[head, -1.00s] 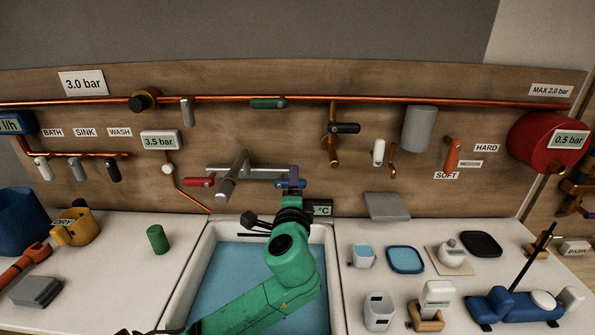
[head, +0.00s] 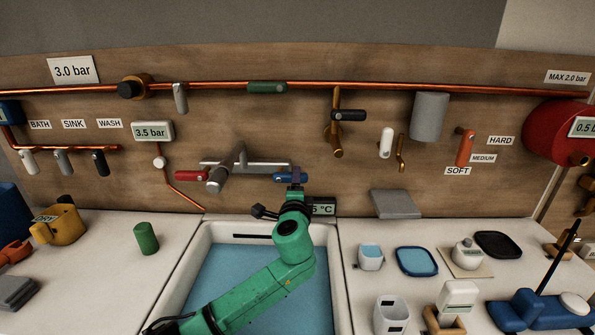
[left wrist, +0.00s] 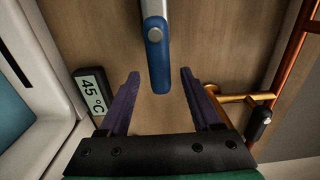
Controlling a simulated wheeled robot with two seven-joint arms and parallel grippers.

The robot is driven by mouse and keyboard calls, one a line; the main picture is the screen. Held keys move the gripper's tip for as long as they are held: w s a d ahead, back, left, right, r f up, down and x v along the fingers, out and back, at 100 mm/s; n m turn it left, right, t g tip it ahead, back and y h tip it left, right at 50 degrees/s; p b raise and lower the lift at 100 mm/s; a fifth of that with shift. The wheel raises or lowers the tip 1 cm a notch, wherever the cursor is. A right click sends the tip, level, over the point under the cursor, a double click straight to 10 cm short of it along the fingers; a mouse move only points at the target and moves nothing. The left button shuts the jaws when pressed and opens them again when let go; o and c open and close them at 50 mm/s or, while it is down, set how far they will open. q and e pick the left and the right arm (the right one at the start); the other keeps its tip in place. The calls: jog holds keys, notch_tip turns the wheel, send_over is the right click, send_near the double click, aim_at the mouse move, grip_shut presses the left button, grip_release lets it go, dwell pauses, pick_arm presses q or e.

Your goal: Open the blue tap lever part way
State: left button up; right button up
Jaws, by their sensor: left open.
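The blue tap lever (head: 286,178) sits at the right end of the grey mixer tap (head: 262,165) above the basin. In the left wrist view the blue lever (left wrist: 155,57) points down from the tap, with its rounded end between the purple fingers. My left gripper (head: 296,176) is at the lever in the head view, partly covering it. In the left wrist view my left gripper (left wrist: 158,86) is open, with a visible gap on both sides of the lever. The red lever (head: 192,176) is at the tap's left end. My right gripper is not in view.
A temperature display (head: 323,207) reading 45 °C in the left wrist view is just right of my gripper. The basin (head: 205,243) with blue water lies below. A brass fitting (left wrist: 238,96) on the board is near the right finger.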

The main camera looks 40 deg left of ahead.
pick_arm(q)
jog(key=x, duration=0.6)
jog(key=shift+a, duration=0.15)
jog(key=shift+c, duration=0.3)
grip_shut()
jog(key=shift+f, duration=0.1)
dwell(0.7)
